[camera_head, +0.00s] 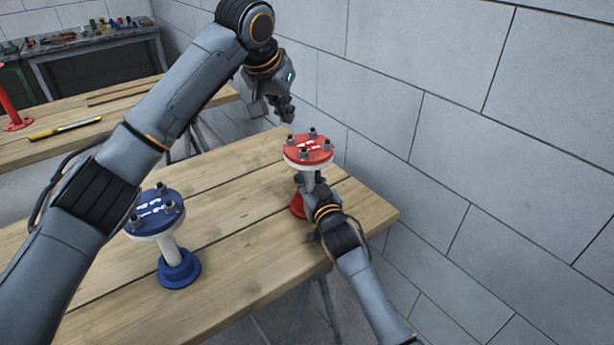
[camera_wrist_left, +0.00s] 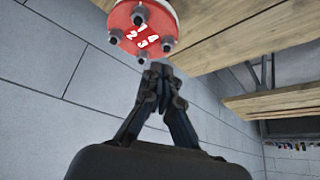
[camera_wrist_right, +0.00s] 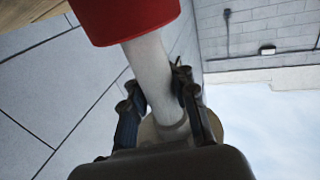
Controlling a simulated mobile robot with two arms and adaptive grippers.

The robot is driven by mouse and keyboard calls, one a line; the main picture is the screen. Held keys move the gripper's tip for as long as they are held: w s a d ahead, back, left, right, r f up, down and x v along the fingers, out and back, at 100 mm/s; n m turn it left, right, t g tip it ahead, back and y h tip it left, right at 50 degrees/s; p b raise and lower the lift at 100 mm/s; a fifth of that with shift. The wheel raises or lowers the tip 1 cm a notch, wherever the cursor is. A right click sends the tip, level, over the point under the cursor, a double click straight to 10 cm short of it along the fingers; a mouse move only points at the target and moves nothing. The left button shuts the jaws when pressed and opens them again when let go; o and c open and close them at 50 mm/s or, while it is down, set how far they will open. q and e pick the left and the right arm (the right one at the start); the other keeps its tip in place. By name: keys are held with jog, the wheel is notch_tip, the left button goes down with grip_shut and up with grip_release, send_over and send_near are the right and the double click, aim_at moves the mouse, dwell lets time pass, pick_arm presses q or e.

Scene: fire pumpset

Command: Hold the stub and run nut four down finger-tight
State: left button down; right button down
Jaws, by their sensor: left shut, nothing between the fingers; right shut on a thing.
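The red-topped stub (camera_head: 307,152) stands upright at the table's right end, with a white pipe and a red foot. Its round red flange carries several dark nuts on studs and white painted numbers. The flange also shows in the left wrist view (camera_wrist_left: 135,25), where a nut (camera_wrist_left: 167,44) sits beside the painted 4. My left gripper (camera_head: 285,110) is shut and empty, above and behind the flange, apart from it. My right gripper (camera_head: 309,180) is shut around the white pipe (camera_wrist_right: 150,75) below the flange. How far each nut is threaded is too small to tell.
A blue-topped stub (camera_head: 155,215) stands on the wooden table (camera_head: 225,250) at left. A second table behind holds a yellow bar (camera_head: 65,129) and a red post (camera_head: 14,112). A block wall (camera_head: 460,110) is close on the right.

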pick_arm(q)
jog(key=shift+f, duration=3.5)
jog(key=shift+w+r, duration=0.1)
jog(key=shift+w, duration=0.15)
jog(key=shift+a, duration=0.2)
jog(key=shift+w+a, duration=0.45)
jog(key=shift+a, duration=0.25)
jog(key=shift+s, duration=0.15)
notch_tip(320, 180, up, 6)
send_over(289, 147)
jog(key=s+a, duration=0.2)
jog(key=shift+w+a, duration=0.1)
jog(key=shift+a, duration=0.05)
